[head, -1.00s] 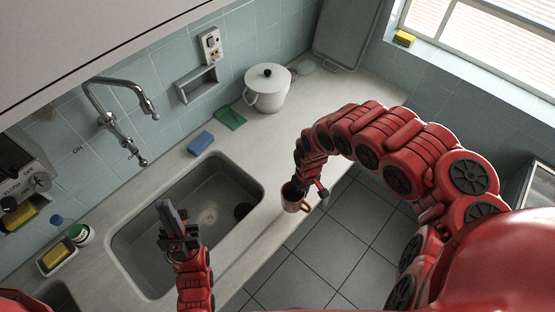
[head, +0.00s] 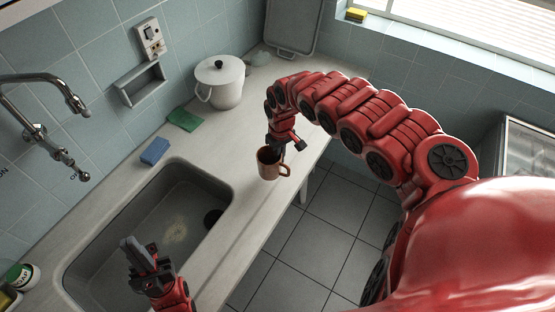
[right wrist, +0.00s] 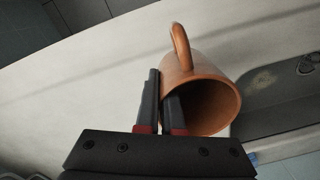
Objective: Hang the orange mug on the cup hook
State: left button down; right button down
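The orange mug (head: 268,165) is near the front edge of the counter, right of the sink, its handle pointing right in the head view. My right gripper (head: 284,146) is shut on its rim. In the right wrist view one finger of the gripper (right wrist: 162,103) is inside the mug (right wrist: 200,82) and the other outside, with the wall between them. The mug appears held above the counter; the gap is hard to judge. My left gripper (head: 137,252) is over the sink, apparently empty; its finger opening is unclear. I see no cup hook in these views.
The sink (head: 110,218) lies left of the mug, with a tap (head: 50,95) behind it. A blue sponge (head: 154,151), a green cloth (head: 185,119) and a white pot (head: 220,82) stand along the back. The counter (head: 315,112) right of the pot is mostly clear.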

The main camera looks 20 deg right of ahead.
jog(key=w+p, duration=0.1)
jog(key=w, duration=0.3)
jog(key=shift+d+f, duration=0.1)
jog(key=shift+w+d, duration=0.1)
jog(key=shift+w, duration=0.25)
jog(key=shift+w+d+f, duration=0.15)
jog(key=shift+w+d, duration=0.1)
jog(key=shift+d, duration=0.15)
jog(key=shift+w+f, duration=0.1)
jog(key=shift+f, duration=0.3)
notch_tip(320, 180, down, 2)
jog(key=shift+f+p, duration=0.1)
jog(key=shift+p, duration=0.35)
jog(key=shift+d+f, duration=0.1)
jog(key=shift+f, duration=0.2)
